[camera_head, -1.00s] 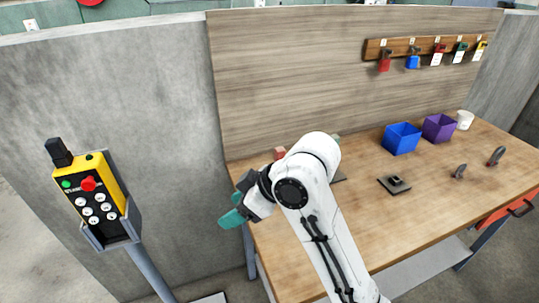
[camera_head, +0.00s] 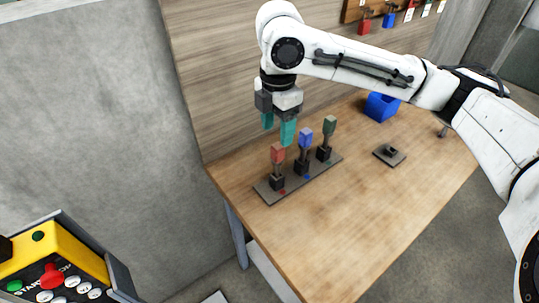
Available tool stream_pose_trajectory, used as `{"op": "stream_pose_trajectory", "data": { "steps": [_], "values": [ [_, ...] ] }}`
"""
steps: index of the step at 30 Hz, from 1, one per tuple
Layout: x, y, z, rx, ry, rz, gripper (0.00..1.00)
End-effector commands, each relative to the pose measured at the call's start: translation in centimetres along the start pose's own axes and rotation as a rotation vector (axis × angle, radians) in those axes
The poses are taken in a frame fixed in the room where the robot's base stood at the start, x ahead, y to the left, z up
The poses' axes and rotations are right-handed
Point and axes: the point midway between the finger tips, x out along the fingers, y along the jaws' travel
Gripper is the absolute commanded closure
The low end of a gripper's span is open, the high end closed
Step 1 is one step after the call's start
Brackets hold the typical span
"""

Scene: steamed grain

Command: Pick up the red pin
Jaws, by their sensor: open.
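The red pin (camera_head: 278,153) stands upright in a black holder at the near left end of a grey base plate (camera_head: 270,195) on the wooden table. A blue pin (camera_head: 305,137) and a green pin (camera_head: 329,125) stand beside it in the same row. My gripper (camera_head: 278,133) points down with its teal fingers apart, empty. In the picture its fingertips are just above the top of the red pin. I cannot tell the exact gap in depth.
The table (camera_head: 340,220) is clear in front of the plate. A small dark square base (camera_head: 389,154) lies to the right, and a blue bin (camera_head: 381,106) stands behind it. A wooden wall rises behind the table. A yellow control box (camera_head: 62,262) stands at the lower left.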

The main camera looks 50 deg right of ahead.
Motion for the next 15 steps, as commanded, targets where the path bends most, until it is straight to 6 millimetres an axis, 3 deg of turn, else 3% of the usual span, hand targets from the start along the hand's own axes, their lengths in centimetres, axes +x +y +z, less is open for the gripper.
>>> {"op": "stream_pose_trajectory", "data": {
  "steps": [6,15],
  "values": [
    [3.4,0.0,0.0,0.001,0.001,-0.002,0.40],
    [5.7,0.0,0.1,0.001,0.002,-0.001,0.40]
  ]
}}
